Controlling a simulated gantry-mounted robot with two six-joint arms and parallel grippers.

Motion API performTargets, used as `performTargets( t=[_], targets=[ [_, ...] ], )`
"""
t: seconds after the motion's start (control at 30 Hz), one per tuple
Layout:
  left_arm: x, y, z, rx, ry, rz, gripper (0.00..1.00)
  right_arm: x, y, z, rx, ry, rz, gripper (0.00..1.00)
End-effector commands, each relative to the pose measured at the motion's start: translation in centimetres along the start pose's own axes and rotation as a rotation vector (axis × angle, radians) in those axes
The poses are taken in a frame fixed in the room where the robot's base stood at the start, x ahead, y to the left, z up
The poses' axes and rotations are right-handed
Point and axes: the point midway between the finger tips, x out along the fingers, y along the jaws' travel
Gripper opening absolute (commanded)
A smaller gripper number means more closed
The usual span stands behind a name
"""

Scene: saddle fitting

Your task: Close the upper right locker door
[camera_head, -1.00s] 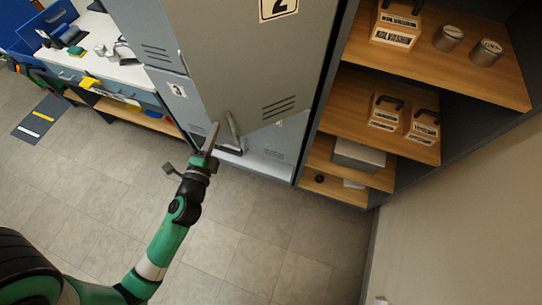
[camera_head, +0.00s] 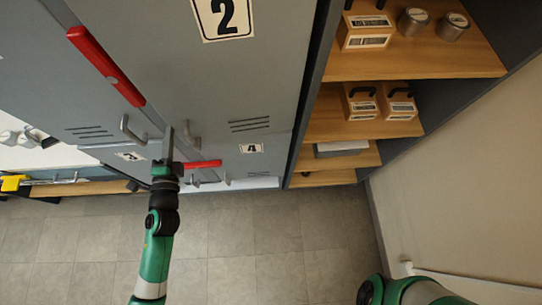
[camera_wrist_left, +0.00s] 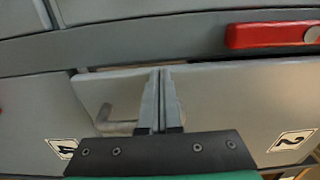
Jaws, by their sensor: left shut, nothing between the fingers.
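The upper right locker door (camera_head: 262,75), marked 2, fills the upper middle of the head view. It looks flush or nearly flush with the locker front; any small gap cannot be told. A grey handle (camera_head: 191,137) shows at its lower left edge. My left gripper (camera_head: 168,133) is shut and empty, pointing up at the lockers just left of that handle. Whether it touches the door cannot be told. In the left wrist view the shut fingers (camera_wrist_left: 160,95) show before grey panels, beside a handle (camera_wrist_left: 118,124). My right gripper is out of view.
Red bars (camera_head: 105,65) and (camera_head: 203,164) lie along the locker front. Lower doors marked 3 (camera_head: 128,156) and 4 (camera_head: 251,148) sit below. An open wooden shelf (camera_head: 440,66) with boxes and cans stands at right. The tiled floor (camera_head: 240,250) is clear.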

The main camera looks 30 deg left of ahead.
Motion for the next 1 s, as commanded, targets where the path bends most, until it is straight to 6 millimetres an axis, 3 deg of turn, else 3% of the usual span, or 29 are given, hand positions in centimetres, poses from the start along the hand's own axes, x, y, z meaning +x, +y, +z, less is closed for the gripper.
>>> performTargets(
  t=[1.0],
  targets=[
    [-0.42,0.21,-0.28,0.001,0.019,0.001,0.00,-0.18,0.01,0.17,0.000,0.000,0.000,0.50]
  ],
)
